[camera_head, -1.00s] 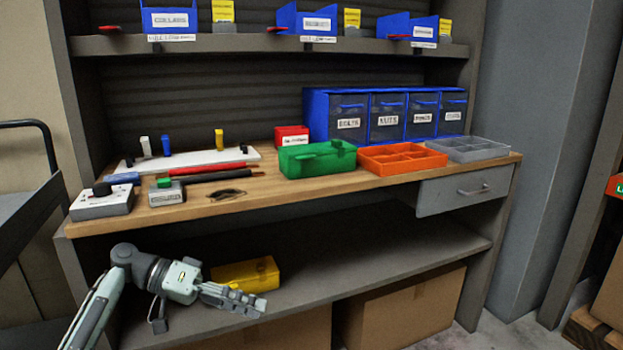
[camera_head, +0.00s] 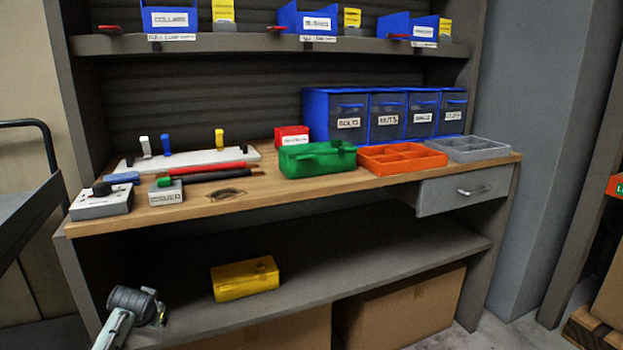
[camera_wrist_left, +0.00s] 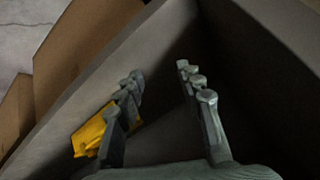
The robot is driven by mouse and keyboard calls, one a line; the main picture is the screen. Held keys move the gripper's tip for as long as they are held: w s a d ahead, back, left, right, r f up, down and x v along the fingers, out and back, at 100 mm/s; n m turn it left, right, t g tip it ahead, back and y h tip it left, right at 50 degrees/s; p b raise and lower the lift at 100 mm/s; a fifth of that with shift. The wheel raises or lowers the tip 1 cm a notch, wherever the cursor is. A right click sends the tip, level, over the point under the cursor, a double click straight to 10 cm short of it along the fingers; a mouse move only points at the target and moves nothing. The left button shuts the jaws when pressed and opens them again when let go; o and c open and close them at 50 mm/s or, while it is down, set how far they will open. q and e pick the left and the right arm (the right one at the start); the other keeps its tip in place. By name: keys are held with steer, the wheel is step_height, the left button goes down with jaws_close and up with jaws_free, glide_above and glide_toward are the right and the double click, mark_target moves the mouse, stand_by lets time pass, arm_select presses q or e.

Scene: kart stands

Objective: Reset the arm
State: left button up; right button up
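My left arm (camera_head: 127,316) shows only as a short stretch at the bottom left of the head view, low in front of the bench. Its gripper is hidden there. In the left wrist view my left gripper (camera_wrist_left: 165,92) has its two fingers spread apart with nothing between them. Behind its left finger in that view is a yellow box (camera_wrist_left: 90,136) on the lower shelf. In the head view the yellow box (camera_head: 245,279) lies on the lower shelf, clear of the arm. My right gripper is not in view.
The workbench top (camera_head: 330,196) holds a green bin (camera_head: 318,160), an orange tray (camera_head: 402,158), a grey tray (camera_head: 468,149) and blue drawers (camera_head: 385,116). Cardboard boxes (camera_head: 402,308) stand under the lower shelf (camera_head: 340,278). A dark cart (camera_head: 30,215) stands at the left.

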arm_select(q)
steer(key=s+d+f+g, duration=0.1)
steer(key=s+d+f, duration=0.2)
steer(key=s+f, duration=0.3)
steer(key=s+d+f+g+h, duration=0.1)
steer(key=s+d+f, duration=0.3)
steer(key=s, duration=1.3)
steer(key=s+d+f+g+h, duration=0.1)
steer(key=s+d+f, duration=0.3)
steer(key=s+f, duration=0.4)
steer(key=s+g, duration=0.1)
steer(key=s, duration=0.3)
steer(key=shift+d+m, duration=0.25)
steer(key=shift+m, duration=0.15)
steer(key=shift+f, duration=0.1)
